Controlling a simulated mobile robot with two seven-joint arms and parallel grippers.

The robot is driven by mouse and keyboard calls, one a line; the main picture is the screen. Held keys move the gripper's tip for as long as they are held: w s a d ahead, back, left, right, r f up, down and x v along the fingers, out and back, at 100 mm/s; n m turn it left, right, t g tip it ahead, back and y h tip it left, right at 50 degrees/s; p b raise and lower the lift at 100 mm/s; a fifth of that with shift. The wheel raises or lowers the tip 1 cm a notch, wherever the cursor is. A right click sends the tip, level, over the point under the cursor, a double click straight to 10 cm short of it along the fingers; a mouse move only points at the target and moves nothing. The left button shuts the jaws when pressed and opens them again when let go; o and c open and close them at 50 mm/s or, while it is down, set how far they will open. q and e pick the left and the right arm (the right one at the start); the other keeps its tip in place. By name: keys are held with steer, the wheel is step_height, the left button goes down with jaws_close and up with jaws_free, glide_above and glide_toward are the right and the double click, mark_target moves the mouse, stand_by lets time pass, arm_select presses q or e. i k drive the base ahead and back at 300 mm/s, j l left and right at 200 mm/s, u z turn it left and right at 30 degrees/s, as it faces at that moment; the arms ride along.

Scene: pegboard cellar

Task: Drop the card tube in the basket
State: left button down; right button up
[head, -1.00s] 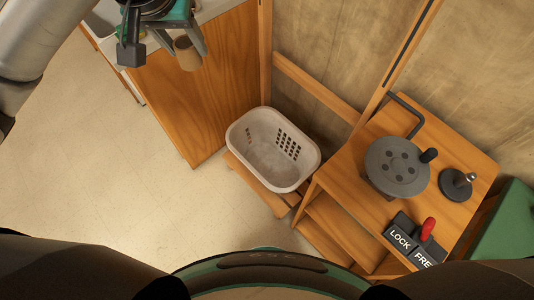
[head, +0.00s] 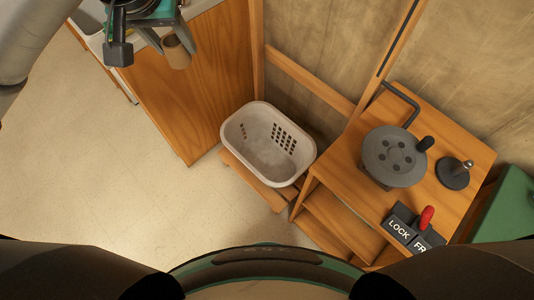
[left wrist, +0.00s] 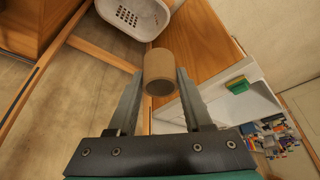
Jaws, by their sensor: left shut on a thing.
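The card tube (head: 177,51) is a short brown hollow cylinder. It hangs at the top left of the head view, held between the fingers of my left gripper (head: 168,38). In the left wrist view the tube (left wrist: 159,72) sits between the two grey fingertips of the left gripper (left wrist: 160,80), its open end facing the camera. The basket (head: 235,144) is white plastic with slotted sides. It looks empty and stands on a low wooden stand, below and right of the tube. The basket also shows at the top of the left wrist view (left wrist: 140,22). My right gripper is not in view.
A wooden cabinet (head: 185,110) stands between the tube and the basket in the picture. Right of the basket, a wooden bench (head: 345,170) carries a grey crank wheel (head: 392,157), a small round knob (head: 453,174) and a red lever (head: 426,217). The floor at left is clear.

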mark_target(265, 161)
steer(key=i+j, duration=0.5)
steer(key=i+j+z, duration=0.2)
steer(key=z, duration=0.25)
steer(key=i+j+z, duration=0.1)
steer(key=j+z, duration=0.3)
steer(key=z, duration=1.1)
